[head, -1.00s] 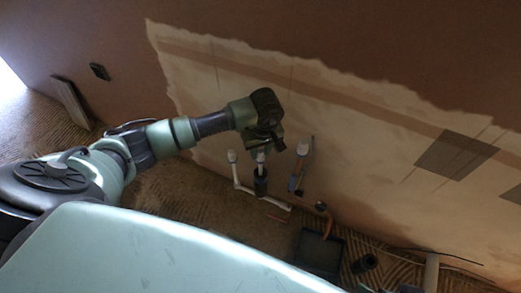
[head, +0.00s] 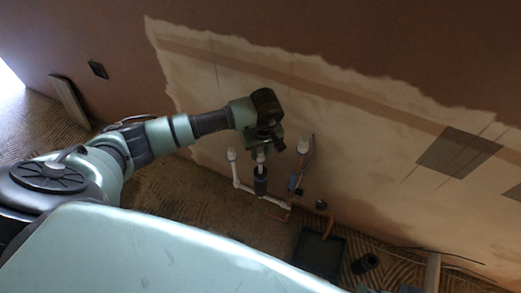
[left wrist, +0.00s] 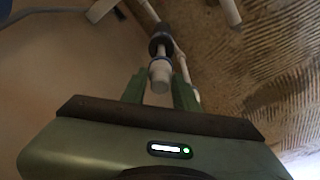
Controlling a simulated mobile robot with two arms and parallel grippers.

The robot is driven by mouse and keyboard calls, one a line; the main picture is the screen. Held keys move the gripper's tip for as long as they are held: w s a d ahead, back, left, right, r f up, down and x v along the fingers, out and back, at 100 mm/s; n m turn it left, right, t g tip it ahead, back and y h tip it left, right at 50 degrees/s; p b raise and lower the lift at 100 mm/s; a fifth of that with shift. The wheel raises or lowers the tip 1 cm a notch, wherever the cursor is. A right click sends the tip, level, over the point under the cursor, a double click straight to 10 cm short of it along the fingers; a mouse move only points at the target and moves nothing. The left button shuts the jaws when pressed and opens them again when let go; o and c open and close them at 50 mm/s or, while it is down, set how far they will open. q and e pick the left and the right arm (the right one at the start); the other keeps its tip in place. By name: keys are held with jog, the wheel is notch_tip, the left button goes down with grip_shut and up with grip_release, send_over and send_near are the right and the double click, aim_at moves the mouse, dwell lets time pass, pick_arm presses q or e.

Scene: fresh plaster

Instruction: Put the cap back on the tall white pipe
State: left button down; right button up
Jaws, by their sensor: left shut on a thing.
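My left gripper (head: 261,150) reaches in from the left and points down over the middle of a row of upright pipes by the wall. It is shut on a white cap (head: 261,157), which also shows between the green fingers in the left wrist view (left wrist: 160,74). The tall white pipe (head: 260,170), with a dark sleeve (head: 261,185) around it, stands directly below the cap. In the left wrist view the cap lines up with a bluish ring and the dark sleeve (left wrist: 160,40). I cannot tell whether the cap is seated. My right gripper is not in view.
A white-topped pipe (head: 232,155) stands close to the left, and another white-topped one (head: 303,146) to the right. A black tray (head: 318,252) and a dark ring-shaped piece (head: 365,263) lie on the floor. The plastered wall (head: 350,130) is close behind the pipes.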

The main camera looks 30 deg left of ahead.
pick_arm(q)
jog(key=shift+f, duration=0.15)
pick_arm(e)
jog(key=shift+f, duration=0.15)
pick_arm(q)
jog(key=c, duration=1)
grip_release()
jog(key=o, duration=0.5)
jog(key=shift+r+p, duration=0.9)
jog(key=shift+r, duration=0.35)
jog(key=shift+r+p, duration=0.55)
jog(key=shift+r, duration=0.3)
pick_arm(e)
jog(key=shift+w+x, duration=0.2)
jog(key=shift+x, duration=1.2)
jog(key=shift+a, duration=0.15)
